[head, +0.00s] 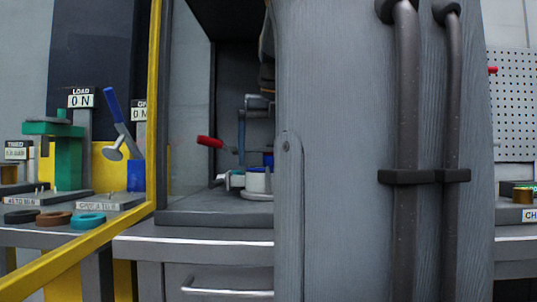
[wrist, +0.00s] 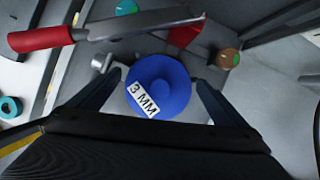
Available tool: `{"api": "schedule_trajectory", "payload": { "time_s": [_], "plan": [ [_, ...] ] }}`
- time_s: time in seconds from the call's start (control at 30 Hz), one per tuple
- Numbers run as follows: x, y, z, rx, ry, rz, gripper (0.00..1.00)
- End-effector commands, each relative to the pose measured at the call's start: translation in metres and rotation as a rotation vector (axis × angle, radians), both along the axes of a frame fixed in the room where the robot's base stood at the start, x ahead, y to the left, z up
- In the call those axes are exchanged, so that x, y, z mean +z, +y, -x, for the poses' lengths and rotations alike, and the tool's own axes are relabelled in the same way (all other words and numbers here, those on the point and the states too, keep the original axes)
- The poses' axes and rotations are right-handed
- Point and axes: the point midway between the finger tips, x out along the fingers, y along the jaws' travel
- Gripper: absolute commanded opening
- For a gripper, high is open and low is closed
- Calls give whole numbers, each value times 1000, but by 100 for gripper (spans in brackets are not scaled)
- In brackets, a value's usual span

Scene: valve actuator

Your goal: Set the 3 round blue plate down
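The round blue plate (wrist: 165,75) shows in the wrist view, with a white label reading 3 MM and a small raised round middle. My gripper (wrist: 160,80) is open, with one dark finger on each side of the plate and a visible gap on both sides. Whether the plate rests on something beneath it cannot be told. In the head view, a bit of blue (head: 267,159) shows above a white cylinder (head: 257,180) inside the grey cabinet; it may be the plate, but a large grey panel cuts it off.
A grey bar with a red handle (wrist: 40,38) crosses the wrist view's top left. A brown disc with a green centre (wrist: 228,58) lies to the right. In the head view, the grey panel (head: 340,180) hides the cabinet's right side. Coloured rings (head: 55,218) lie on the left bench.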

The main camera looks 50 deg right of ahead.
Motion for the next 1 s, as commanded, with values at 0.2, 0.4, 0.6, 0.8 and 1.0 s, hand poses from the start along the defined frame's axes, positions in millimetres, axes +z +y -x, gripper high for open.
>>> {"api": "schedule_trajectory", "payload": {
  "time_s": [0.2,0.4,0.6,0.8,1.0],
  "plan": [
    [2,0,2,-1,4,-2,100],
    [31,7,11,0,1,0,100],
    [59,14,20,1,0,0,100],
    [71,18,25,1,0,0,100],
    [72,18,25,1,0,0,100]
  ]
}}
